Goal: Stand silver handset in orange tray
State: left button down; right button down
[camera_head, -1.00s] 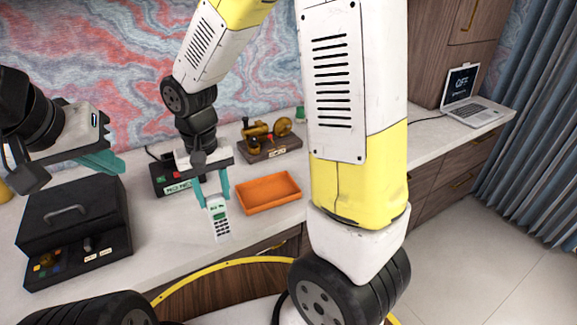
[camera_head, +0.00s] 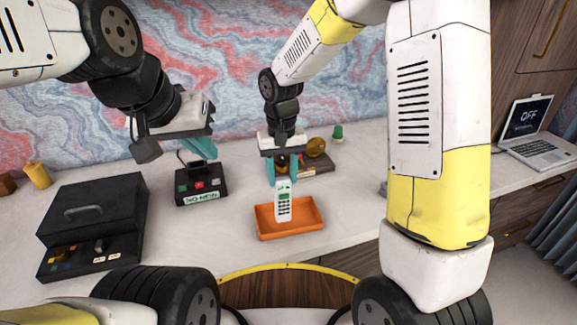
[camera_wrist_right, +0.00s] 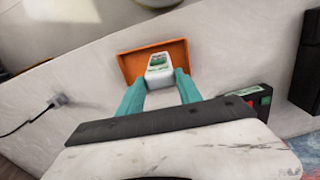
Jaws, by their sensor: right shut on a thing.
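The silver handset (camera_head: 284,203) has a green screen and dark keys and is upright, keypad towards the head camera. My right gripper (camera_head: 281,179) is shut on its upper end from above. The handset's lower end is over or inside the orange tray (camera_head: 290,234), a shallow rectangular dish on the desk. I cannot tell whether it touches the tray floor. In the right wrist view the handset (camera_wrist_right: 160,66) sits between the teal fingertips (camera_wrist_right: 160,82), with the tray (camera_wrist_right: 129,68) around it. My left gripper (camera_head: 200,148) hangs above the left part of the desk; its opening is unclear.
A black device with a "NO NEW" display (camera_head: 201,186) stands left of the tray. A black case with knobs (camera_head: 93,225) is at the left. A brass instrument on a wooden base (camera_head: 318,165) stands behind the tray. A laptop (camera_head: 537,135) is far right.

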jog(key=shift+w+d+f, duration=0.2)
jog(key=shift+w+f, duration=0.45)
jog(key=shift+w+d+f, duration=0.25)
jog(key=shift+w+f, duration=0.35)
jog(key=shift+f, duration=0.05)
jog(key=shift+w+d+f, duration=0.2)
jog(key=shift+w+f, duration=0.45)
jog(key=c, duration=0.8)
grip_release()
jog(key=shift+f, duration=0.15)
